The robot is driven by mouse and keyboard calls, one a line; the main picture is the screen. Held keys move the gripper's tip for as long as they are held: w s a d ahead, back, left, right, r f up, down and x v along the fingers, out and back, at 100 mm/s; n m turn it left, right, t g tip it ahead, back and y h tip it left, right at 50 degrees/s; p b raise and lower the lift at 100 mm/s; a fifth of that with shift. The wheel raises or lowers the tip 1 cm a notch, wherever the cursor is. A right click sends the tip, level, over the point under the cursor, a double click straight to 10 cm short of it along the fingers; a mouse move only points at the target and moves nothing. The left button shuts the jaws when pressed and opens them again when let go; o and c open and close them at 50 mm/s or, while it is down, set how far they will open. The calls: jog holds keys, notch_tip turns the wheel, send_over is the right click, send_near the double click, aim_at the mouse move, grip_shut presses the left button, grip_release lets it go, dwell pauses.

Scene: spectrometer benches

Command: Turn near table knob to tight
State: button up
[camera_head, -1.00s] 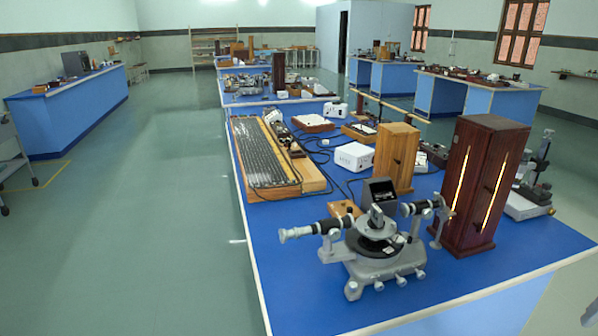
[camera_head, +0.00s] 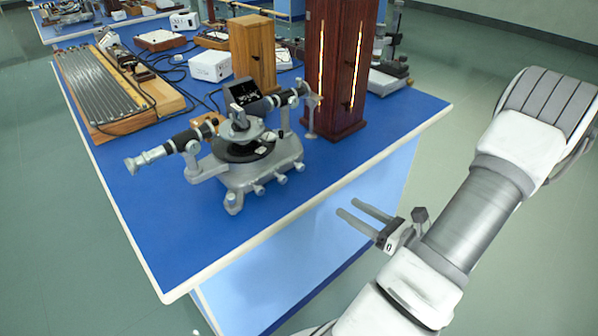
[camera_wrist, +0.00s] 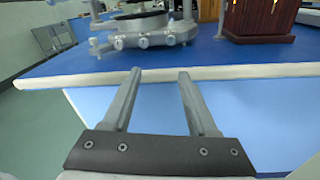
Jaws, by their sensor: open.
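The grey metal spectrometer (camera_head: 262,170) stands on the blue bench top near its front edge, with a dark round table (camera_head: 240,150) in its middle and a black telescope tube at each side. Several small silver knobs (camera_head: 259,189) stick out along the front of its base. They also show in the wrist view (camera_wrist: 143,42); which one is the near table knob, I cannot tell. My gripper (camera_head: 347,208) is open and empty in front of the bench, apart from the spectrometer. In the wrist view its two fingers (camera_wrist: 160,74) point at the bench edge, below and short of the base.
The blue bench (camera_head: 180,258) has a pale raised edge between my gripper and the spectrometer. A tall dark wooden lamp box (camera_head: 340,70) with glowing slits stands right behind it. A lighter wooden box (camera_head: 252,55) and a white box (camera_head: 210,66) stand farther back.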

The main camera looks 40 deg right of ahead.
aim_at(302, 168)
jog(key=shift+m+t+h, duration=0.4)
jog(key=shift+m+h, duration=0.2)
jog(key=shift+m, duration=0.2)
jog(key=w+b, duration=0.2)
jog(key=w, duration=1.5)
jog(key=shift+w+a+f, duration=0.1)
jog(key=shift+w, duration=0.1)
grip_shut()
